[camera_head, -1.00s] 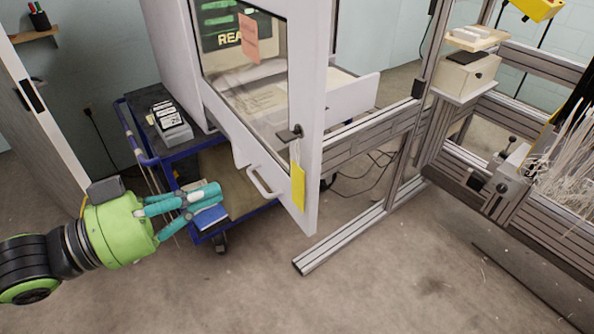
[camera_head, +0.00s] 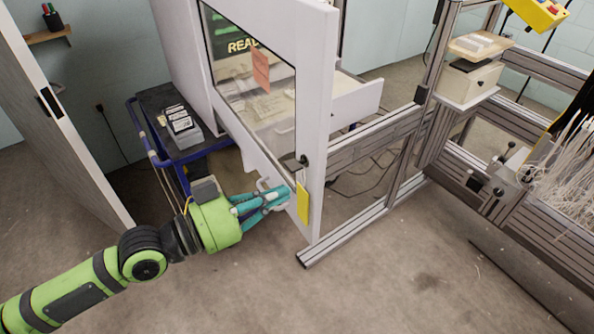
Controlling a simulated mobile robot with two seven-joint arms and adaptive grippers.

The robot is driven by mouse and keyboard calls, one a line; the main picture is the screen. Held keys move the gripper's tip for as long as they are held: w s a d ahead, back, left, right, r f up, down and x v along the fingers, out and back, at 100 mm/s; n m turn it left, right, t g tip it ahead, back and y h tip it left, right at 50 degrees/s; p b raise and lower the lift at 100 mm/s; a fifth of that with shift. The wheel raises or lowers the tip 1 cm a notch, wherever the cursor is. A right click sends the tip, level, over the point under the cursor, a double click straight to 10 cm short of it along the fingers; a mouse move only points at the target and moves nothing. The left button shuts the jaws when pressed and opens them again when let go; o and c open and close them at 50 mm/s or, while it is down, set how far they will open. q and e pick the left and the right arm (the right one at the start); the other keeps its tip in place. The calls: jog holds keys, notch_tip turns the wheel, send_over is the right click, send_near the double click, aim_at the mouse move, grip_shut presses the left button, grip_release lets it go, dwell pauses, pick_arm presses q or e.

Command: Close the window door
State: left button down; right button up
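The window door (camera_head: 313,120) is a white frame with a glass pane, standing swung out from the white machine cabinet (camera_head: 184,65). A dark latch (camera_head: 301,161) and a yellow tag (camera_head: 303,201) are on its edge. A white handle (camera_head: 268,182) sits low on the door. My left gripper (camera_head: 284,196), green with teal fingers, is at the handle and the door's lower part, overlapping them in view. The fingers partly hide the handle, and I cannot tell whether they hold it. My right gripper is not in view.
A blue cart (camera_head: 192,152) with a dark top stands behind my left gripper. An aluminium frame (camera_head: 372,212) runs along the floor right of the door. A white door panel (camera_head: 60,130) stands at left. The front floor is clear.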

aim_at(312, 180)
pick_arm(q)
jog(key=p+x, duration=0.1)
jog(key=x, duration=0.2)
jog(key=shift+w+d+r+p, duration=0.15)
jog(key=shift+p, duration=0.25)
jog(key=shift+w+d, duration=0.25)
jog(key=shift+d, duration=0.2)
